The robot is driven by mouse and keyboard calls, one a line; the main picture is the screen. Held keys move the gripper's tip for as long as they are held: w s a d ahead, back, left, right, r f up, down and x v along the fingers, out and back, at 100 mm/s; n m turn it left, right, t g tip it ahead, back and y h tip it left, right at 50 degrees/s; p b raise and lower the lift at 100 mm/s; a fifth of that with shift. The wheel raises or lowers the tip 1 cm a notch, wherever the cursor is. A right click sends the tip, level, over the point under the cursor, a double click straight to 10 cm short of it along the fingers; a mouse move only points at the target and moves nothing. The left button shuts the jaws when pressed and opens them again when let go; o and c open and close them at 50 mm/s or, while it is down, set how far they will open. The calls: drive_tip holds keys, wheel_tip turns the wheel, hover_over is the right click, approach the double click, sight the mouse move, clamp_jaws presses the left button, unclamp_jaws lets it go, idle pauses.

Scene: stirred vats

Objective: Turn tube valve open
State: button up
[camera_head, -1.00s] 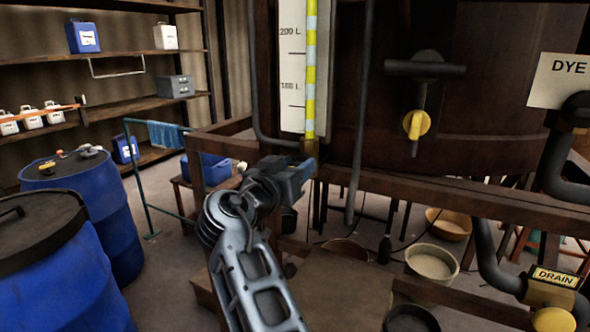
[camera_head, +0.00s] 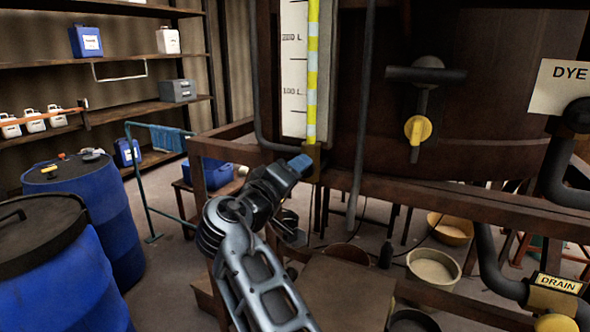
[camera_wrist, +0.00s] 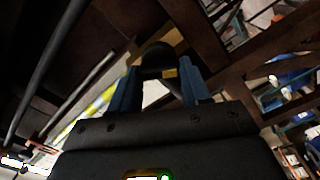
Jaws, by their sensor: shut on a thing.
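The yellow-and-blue banded sight tube (camera_head: 312,80) runs down a white litre scale (camera_head: 293,100) on the front of the dark vat. A small brassy fitting (camera_head: 313,151) sits at its foot. My gripper (camera_head: 301,165) is at this fitting, reaching up from below. In the wrist view a dark rounded valve knob (camera_wrist: 157,60) with a small yellow mark stands between the blue fingers of my gripper (camera_wrist: 159,78). The fingers are shut on it. In the head view the gripper hides the knob, so its turn angle cannot be told there.
A T-handled tap with a yellow knob (camera_head: 417,129) is on the vat to the right. The wooden frame rail (camera_head: 400,190) runs just below the vat. Pipes (camera_head: 490,255) and a DRAIN label stand at right. Blue barrels (camera_head: 100,200) stand at left.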

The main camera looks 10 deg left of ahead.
drive_tip(key=shift+a+f+n+p, duration=0.1)
drive_tip(key=shift+n+p, duration=0.6)
drive_tip(key=shift+n, duration=0.8)
drive_tip(key=shift+a+n+p, duration=0.1)
drive_tip(key=shift+n+p, duration=0.6)
drive_tip(key=shift+n, duration=0.8)
drive_tip(key=shift+f, duration=0.1)
drive_tip(key=o, duration=1.1)
drive_tip(key=shift+d, duration=0.1)
drive_tip(key=shift+c, duration=0.2)
drive_tip(key=shift+s, duration=0.1)
drive_tip(key=b+v, duration=0.1)
drive_tip(key=v, duration=0.6)
drive_tip(key=shift+s, duration=0.3)
